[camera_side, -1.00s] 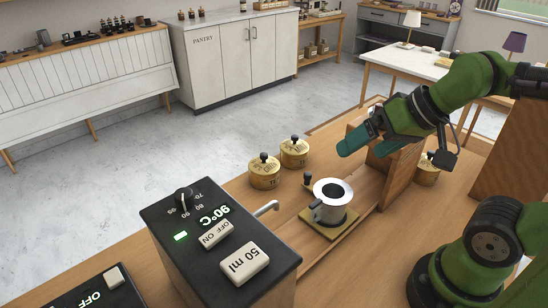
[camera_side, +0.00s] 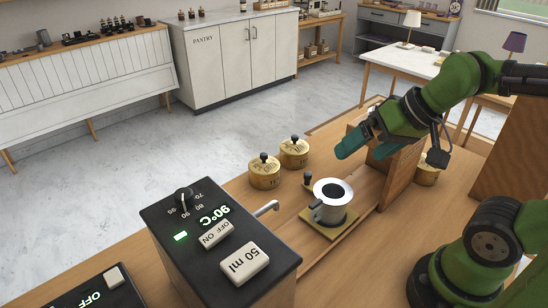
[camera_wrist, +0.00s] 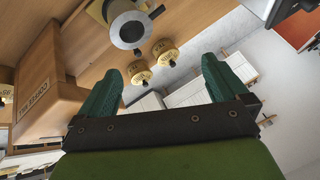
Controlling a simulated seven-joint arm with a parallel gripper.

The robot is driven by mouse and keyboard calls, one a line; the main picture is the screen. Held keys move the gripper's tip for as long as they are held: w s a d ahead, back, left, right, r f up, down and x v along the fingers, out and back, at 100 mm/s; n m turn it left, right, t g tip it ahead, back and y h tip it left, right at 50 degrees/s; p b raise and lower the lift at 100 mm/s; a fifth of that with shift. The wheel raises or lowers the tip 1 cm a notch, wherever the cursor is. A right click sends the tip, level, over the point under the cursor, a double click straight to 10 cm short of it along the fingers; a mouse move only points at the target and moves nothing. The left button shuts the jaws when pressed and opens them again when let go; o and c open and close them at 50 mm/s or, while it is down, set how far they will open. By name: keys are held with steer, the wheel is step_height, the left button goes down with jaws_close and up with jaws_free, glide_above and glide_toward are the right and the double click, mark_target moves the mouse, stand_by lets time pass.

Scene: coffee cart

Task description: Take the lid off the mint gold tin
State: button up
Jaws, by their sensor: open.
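Two gold tins with dark-knobbed lids stand side by side on the wooden counter, a nearer one (camera_side: 264,176) and a farther one (camera_side: 294,155). A third gold tin (camera_side: 427,172) stands partly hidden behind the wooden panel. All visible lids are on. The labels are too small to tell which tin is mint. In the wrist view two tins, (camera_wrist: 140,74) and (camera_wrist: 165,54), show beyond my fingers. My gripper (camera_side: 364,150) is open and empty, with teal fingers, above the counter to the right of the two tins and apart from them. It also shows in the wrist view (camera_wrist: 161,70).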

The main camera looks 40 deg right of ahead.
steer(key=w+d+m+g, duration=0.2)
steer(key=w+d+m, duration=0.25)
steer(key=w, duration=0.35)
steer(key=m, duration=2.4)
glide_toward(296, 136)
steer(key=shift+n+g+h, duration=0.25)
steer(key=shift+g+h, duration=0.05)
steer(key=x, duration=1.1)
steer(key=shift+w+a+r, duration=0.1)
steer(key=shift+a, duration=0.2)
steer(key=shift+r, duration=0.1)
steer(key=c, duration=0.7)
